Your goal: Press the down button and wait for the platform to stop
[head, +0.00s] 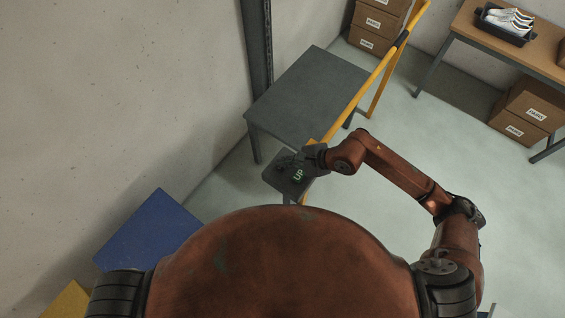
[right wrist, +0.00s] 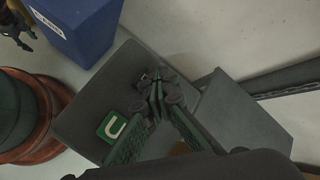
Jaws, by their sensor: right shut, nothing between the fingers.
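A dark control box (head: 271,175) stands beside the platform, in front of its near corner. Its lit green UP button (head: 299,175) shows, and it also shows in the right wrist view (right wrist: 113,127). My right gripper (head: 285,162) is shut and empty, with its fingertips over the box face beside the UP button. The wrist view shows the fingertips (right wrist: 157,92) close together at the panel; I cannot tell whether they touch it. The down button is not visible; the fingers cover part of the panel. The grey platform (head: 305,88) is raised above the floor.
A yellow rail (head: 375,75) runs along the platform's right side, and a dark column (head: 257,50) stands against the wall behind. A blue box (head: 148,230) is at the lower left. A table (head: 468,28) with a shoe tray stands at the upper right. Floor between is clear.

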